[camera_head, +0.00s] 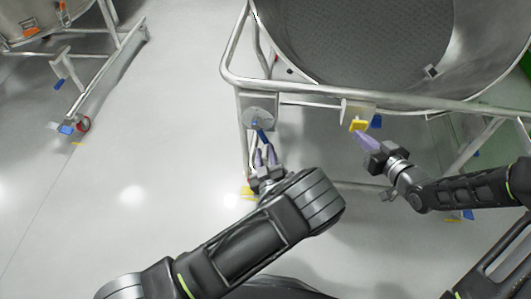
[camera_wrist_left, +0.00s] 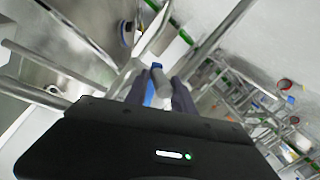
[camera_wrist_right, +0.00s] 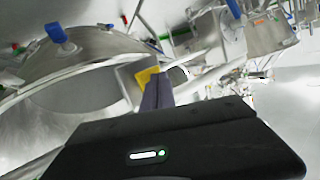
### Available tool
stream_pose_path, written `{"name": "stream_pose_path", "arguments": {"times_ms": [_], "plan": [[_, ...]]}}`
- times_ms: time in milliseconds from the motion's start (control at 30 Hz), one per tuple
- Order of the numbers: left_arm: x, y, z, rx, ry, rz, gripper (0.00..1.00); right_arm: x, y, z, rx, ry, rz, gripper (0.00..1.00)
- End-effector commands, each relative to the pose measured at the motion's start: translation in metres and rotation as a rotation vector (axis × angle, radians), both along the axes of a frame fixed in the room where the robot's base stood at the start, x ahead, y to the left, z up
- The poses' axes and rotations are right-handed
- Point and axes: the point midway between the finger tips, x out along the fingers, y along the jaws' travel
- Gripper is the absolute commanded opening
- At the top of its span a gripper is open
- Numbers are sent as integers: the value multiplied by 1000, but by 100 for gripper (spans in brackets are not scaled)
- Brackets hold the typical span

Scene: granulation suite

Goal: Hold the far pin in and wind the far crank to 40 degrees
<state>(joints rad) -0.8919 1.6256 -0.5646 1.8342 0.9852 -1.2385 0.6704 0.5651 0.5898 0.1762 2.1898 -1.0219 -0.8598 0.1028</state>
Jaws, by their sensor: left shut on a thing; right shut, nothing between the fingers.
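A crank with a round grey disc (camera_head: 257,116) and a blue handle (camera_head: 262,137) is on the frame below the large steel vessel. My left gripper (camera_head: 265,156) is shut on the crank's handle; in the left wrist view the blue part (camera_wrist_left: 149,94) and a grey cylinder (camera_wrist_left: 162,84) lie between its fingers. A yellow pin (camera_head: 357,125) sits on a bracket to the right of the crank. My right gripper (camera_head: 361,136) is shut and empty, its fingertips at the yellow pin, which also shows in the right wrist view (camera_wrist_right: 146,76). I cannot tell how far in the pin is.
The steel vessel (camera_head: 365,45) and its tubular frame (camera_head: 232,80) stand close in front of both arms. A blue part (camera_head: 376,121) is just right of the pin. Another framed vessel (camera_head: 30,22) stands at the upper left. The floor (camera_head: 130,150) on the left is clear.

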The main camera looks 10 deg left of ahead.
Motion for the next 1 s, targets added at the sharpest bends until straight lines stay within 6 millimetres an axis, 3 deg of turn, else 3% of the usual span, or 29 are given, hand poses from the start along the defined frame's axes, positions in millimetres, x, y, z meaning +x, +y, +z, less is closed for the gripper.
{"name": "stream_pose_path", "arguments": {"times_ms": [533,1000], "plan": [[2,3,4,2,-10,6,0,-48,0,-2,-2,5,0,0],[2,3,4,1,-10,6,0,-53,0,-1,-2,5,0,0]]}}
